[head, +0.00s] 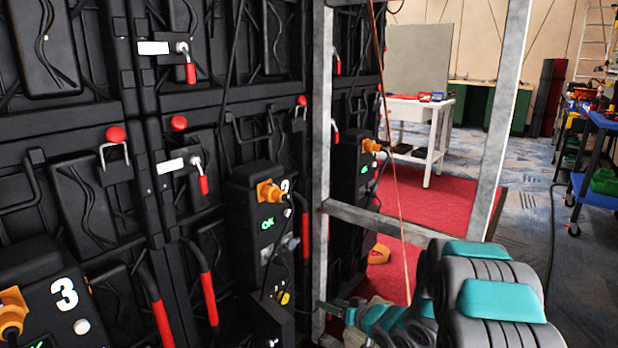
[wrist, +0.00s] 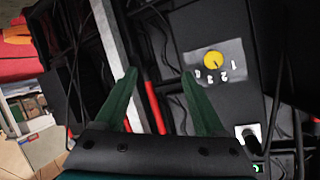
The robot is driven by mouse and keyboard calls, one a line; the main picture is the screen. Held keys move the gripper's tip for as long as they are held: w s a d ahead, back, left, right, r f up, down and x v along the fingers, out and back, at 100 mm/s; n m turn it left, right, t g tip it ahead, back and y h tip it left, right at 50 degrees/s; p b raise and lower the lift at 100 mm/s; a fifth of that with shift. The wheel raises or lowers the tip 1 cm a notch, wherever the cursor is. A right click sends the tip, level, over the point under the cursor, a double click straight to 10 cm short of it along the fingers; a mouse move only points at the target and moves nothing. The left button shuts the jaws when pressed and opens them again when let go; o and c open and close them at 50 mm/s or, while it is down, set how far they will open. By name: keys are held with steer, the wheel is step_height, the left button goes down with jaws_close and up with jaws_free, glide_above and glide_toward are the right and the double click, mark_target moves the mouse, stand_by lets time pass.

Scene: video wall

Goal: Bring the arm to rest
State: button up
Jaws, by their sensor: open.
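My gripper (wrist: 160,78) is open and empty in the wrist view, its two green fingers spread apart. In the head view my arm (head: 495,295) reaches in from the lower right, and my gripper (head: 338,307) is small and partly hidden near the foot of the metal frame. A black box on the video wall (head: 262,225) shows a green OK display. In the wrist view a box face with a yellow knob (wrist: 214,60) and number marks lies beyond the right finger; the knob also shows in the head view (head: 285,298). I cannot tell the gap between fingers and box.
A metal frame post (head: 321,150) and a slanting crossbar (head: 375,220) stand close to my arm. Red handles (head: 209,299) and cables stick out from the wall. A white table (head: 415,108) stands on red carpet behind. A blue cart (head: 592,190) is at right; floor between is open.

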steer(key=s+d+r+m+g+h, duration=0.1)
steer(key=s+d+r+g+h, duration=0.1)
steer(key=s+d+r+h, duration=0.4)
steer(key=s+d+r+m+g+h, duration=0.1)
steer(key=s+d+r+g+h, duration=0.15)
steer(key=s+d, duration=0.6)
steer(key=s+a+r+g, duration=0.2)
steer(key=s, duration=0.9)
steer(key=s+a+r+g, duration=0.2)
steer(key=s+g, duration=0.1)
steer(key=s, duration=0.9)
steer(key=s+a+r+m+g, duration=0.1)
steer(key=s+a+g, duration=0.1)
steer(key=s, duration=1)
steer(key=shift+s+a+r+g, duration=0.15)
steer(key=shift+s+r+g, duration=0.1)
steer(key=shift+r+g, duration=0.25)
steer(key=shift+f, duration=0.1)
